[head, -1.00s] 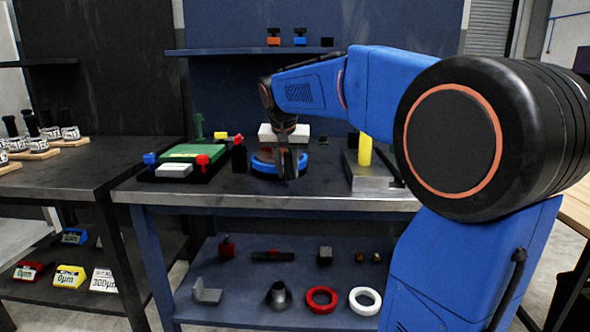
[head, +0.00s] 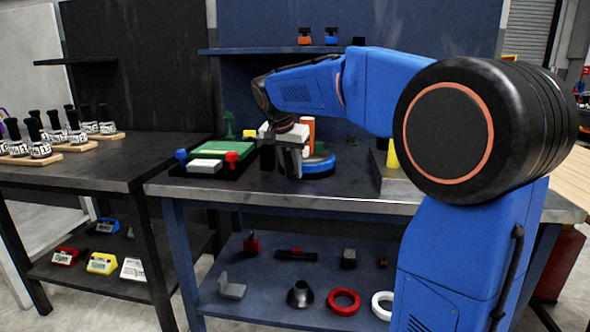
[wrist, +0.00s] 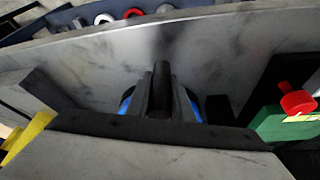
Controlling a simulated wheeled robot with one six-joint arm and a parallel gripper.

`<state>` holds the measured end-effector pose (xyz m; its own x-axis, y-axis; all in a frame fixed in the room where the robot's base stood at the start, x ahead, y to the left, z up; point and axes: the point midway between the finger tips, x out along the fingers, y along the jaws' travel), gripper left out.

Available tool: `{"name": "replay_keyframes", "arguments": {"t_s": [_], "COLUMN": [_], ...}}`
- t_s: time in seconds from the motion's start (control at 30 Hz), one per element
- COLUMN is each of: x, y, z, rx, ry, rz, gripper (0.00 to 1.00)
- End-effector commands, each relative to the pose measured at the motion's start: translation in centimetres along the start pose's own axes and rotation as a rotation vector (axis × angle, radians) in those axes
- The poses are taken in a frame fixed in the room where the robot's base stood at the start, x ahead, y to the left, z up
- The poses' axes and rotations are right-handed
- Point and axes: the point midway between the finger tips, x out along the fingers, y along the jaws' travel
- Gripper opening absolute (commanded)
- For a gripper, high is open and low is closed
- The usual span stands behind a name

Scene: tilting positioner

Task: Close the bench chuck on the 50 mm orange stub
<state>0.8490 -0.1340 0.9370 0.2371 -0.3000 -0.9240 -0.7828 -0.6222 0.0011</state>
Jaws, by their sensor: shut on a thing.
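The bench chuck (head: 318,168) is a low round blue body on the bench. The orange stub (head: 308,132) stands upright at the chuck, its lower part hidden. My gripper (head: 290,163) is low at the chuck's left front side and covers part of it. In the wrist view my gripper (wrist: 161,95) is shut on a dark rod (wrist: 160,85). Blue parts of the chuck (wrist: 126,100) show on both sides of the fingers. How the rod joins the chuck is hidden, and the chuck's jaws cannot be made out.
A green-topped fixture (head: 212,150) with red and blue knobs stands to the left. A grey block (head: 398,186) with a yellow cylinder (head: 392,155) stands to the right, partly behind my arm. The bench's front strip is clear.

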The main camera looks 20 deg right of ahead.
Motion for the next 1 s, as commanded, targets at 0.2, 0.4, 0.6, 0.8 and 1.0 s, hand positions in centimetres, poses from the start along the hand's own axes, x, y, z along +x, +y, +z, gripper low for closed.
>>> {"name": "replay_keyframes", "arguments": {"t_s": [0.2,0.4,0.6,0.8,1.0], "x": [-0.1,-0.1,-0.1,-0.6,-3.5], "y": [-0.1,-0.1,-0.1,-0.1,-0.1], "z": [-0.1,-0.1,0.0,0.0,0.0], "rx": [-0.001,-0.001,-0.001,-0.001,-0.001], "ry": [0.002,0.002,0.001,0.002,0.002], "rz": [-0.003,-0.003,-0.002,-0.003,-0.004], "gripper": [0.0,0.39,0.39,0.39,0.39]}}
